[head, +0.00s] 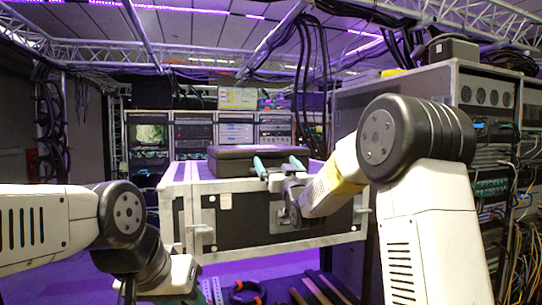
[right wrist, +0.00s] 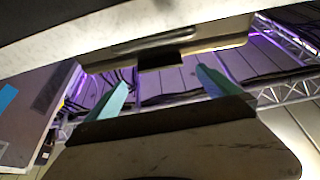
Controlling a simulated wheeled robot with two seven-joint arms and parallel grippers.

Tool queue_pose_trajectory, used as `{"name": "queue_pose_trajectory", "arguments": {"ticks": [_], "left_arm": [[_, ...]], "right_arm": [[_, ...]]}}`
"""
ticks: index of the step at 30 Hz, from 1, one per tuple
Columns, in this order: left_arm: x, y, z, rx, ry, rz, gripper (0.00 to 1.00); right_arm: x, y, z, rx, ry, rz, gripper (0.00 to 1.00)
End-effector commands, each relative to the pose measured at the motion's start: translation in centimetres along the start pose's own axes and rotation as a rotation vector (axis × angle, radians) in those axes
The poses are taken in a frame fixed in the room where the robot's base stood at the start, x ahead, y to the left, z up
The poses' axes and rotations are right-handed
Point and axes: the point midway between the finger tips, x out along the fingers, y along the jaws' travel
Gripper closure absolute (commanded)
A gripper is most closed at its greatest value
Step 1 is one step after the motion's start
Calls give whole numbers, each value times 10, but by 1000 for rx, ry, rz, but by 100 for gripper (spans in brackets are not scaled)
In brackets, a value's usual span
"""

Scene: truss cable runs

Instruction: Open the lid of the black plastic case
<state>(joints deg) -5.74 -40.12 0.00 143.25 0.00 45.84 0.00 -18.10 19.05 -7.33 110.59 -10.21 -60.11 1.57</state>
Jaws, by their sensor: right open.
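The black plastic case (head: 232,161) lies flat on top of a large silver-edged flight case (head: 235,199) in the middle of the head view. Its lid looks closed. My right gripper (head: 275,161) is open, with its two teal fingers apart at the front right of the black case. I cannot tell whether they touch it. In the right wrist view the open right gripper (right wrist: 161,76) has nothing clearly held between its fingers. A pale edge with a dark block crosses beyond them; I cannot tell what it belongs to. My left arm shows at the left, but its gripper is not visible.
An equipment rack (head: 487,110) full of cables stands close on the right. Several more rack units (head: 194,135) stand behind the flight case. Metal truss and hanging black cables (head: 305,65) are overhead. The flight case top left of the black case is clear.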

Motion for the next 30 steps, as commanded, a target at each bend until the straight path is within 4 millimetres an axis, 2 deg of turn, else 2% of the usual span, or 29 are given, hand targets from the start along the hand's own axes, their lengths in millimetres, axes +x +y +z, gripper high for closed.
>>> {"name": "queue_pose_trajectory", "arguments": {"ticks": [6,10,15,22,23,30], "left_arm": [[0,0,0,0,0,0,64],[0,0,0,0,0,0,64],[0,0,0,0,0,0,64],[0,0,0,0,0,0,64],[0,0,0,0,0,0,64],[0,0,0,0,0,0,64]], "right_arm": [[36,0,0,0,0,0,0],[53,0,1,-1,-1,1,0],[62,1,0,0,-2,1,0],[63,1,0,0,-3,1,0],[63,1,0,0,-3,1,2],[63,0,0,0,-3,1,49]]}}
